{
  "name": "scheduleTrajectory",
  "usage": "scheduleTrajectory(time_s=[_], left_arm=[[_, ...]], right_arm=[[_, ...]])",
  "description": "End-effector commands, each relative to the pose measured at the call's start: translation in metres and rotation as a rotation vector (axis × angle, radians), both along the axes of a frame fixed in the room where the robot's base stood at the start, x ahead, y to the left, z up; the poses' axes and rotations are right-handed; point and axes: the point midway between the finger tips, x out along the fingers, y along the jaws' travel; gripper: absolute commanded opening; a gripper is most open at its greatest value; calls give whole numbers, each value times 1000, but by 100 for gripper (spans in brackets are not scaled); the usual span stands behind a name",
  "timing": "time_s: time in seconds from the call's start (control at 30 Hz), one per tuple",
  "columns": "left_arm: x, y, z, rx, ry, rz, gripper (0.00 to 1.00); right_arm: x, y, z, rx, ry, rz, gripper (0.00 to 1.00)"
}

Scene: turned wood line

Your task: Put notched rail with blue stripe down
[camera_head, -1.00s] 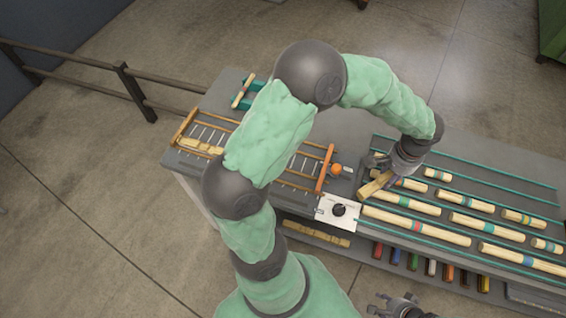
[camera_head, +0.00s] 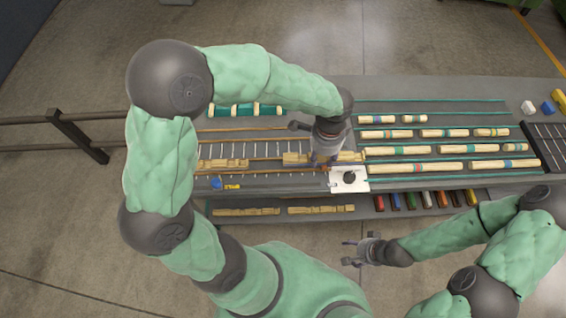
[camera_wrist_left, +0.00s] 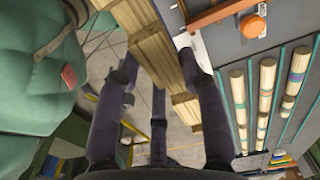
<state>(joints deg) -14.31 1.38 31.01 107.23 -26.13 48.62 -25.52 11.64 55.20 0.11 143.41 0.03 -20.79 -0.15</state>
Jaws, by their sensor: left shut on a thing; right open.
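My left gripper (camera_head: 325,156) is shut on a pale wooden notched rail (camera_head: 295,158). The rail lies crosswise in the fingers, over the right end of the slatted rack (camera_head: 262,147) and above the white plate. In the left wrist view, the rail (camera_wrist_left: 150,45) runs between the fingers (camera_wrist_left: 165,80), its notches showing. I cannot make out a blue stripe on it, and the fingers hide part of it. I cannot tell whether it touches anything below. My right gripper (camera_head: 364,250) is open and empty in front of the table.
Another notched rail (camera_head: 222,163) lies on the rack's left part. A white plate with a black knob (camera_head: 349,179) is near the front edge. Striped rods (camera_head: 415,167) lie in lanes to the right. More notched pieces (camera_head: 246,211) and coloured pieces (camera_head: 410,201) sit on the lower shelf.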

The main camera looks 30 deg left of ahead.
Motion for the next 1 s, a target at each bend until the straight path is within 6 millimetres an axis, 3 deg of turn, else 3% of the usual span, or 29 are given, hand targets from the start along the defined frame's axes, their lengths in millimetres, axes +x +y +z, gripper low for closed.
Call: scheduleTrajectory(time_s=[0.3, 0.5, 0.87, 1.0], left_arm=[[-5, 70, -33, 1, 2, 11, 4], [-8, 99, -64, 1, 3, 8, 4], [-9, 120, -88, 1, 2, 5, 4], [-10, 125, -105, 0, 4, 5, 4]], right_arm=[[-1, 0, -15, 0, 1, 0, 64], [-1, 0, -25, 0, 2, 2, 64], [-1, 0, -31, 0, 2, 2, 64], [-1, 0, -38, 0, 1, 1, 64]])
